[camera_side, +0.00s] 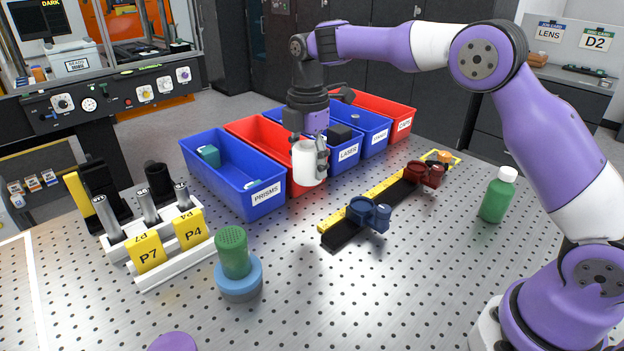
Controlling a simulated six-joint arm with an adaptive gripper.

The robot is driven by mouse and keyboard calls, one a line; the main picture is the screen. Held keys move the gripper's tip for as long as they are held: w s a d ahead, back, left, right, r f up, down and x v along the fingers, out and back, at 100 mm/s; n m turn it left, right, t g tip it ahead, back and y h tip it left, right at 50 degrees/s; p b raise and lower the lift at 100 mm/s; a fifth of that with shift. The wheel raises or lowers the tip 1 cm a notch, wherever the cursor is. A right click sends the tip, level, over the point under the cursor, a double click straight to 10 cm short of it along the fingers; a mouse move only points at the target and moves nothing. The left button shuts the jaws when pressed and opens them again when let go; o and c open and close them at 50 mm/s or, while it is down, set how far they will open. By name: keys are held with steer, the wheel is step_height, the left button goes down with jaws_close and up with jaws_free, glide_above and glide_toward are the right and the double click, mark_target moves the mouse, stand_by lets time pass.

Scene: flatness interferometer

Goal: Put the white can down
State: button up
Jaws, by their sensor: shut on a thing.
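The white can (306,164) is a short white cylinder, roughly upright, held in my gripper (321,148). My gripper points down and is shut on the can. In the picture the can overlaps the front ends of the red bin and the blue LASER bin. It appears raised above the perforated table (330,290), though the exact gap under it is hard to tell. Part of the gripper's far finger is hidden behind the can.
Behind the can stand a blue PRISMS bin (215,185), red bins and other blue bins. A black rail (345,232) with blue and dark red mounts lies right of it. A green bottle (497,196) stands right; a green-topped cylinder (233,252) stands front left. The front middle table is clear.

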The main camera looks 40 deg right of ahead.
steer(key=a+f, duration=0.1)
steer(key=f, duration=0.2)
steer(key=a+f+n, duration=0.1)
steer(key=a+f, duration=0.1)
steer(key=f, duration=0.1)
steer(key=a+f+n, duration=0.1)
steer(key=a+f, duration=0.1)
steer(key=f, duration=0.2)
steer(key=shift+s, duration=0.15)
steer(key=shift+f, duration=0.1)
steer(key=o, duration=1.2)
steer(key=shift+f, duration=0.1)
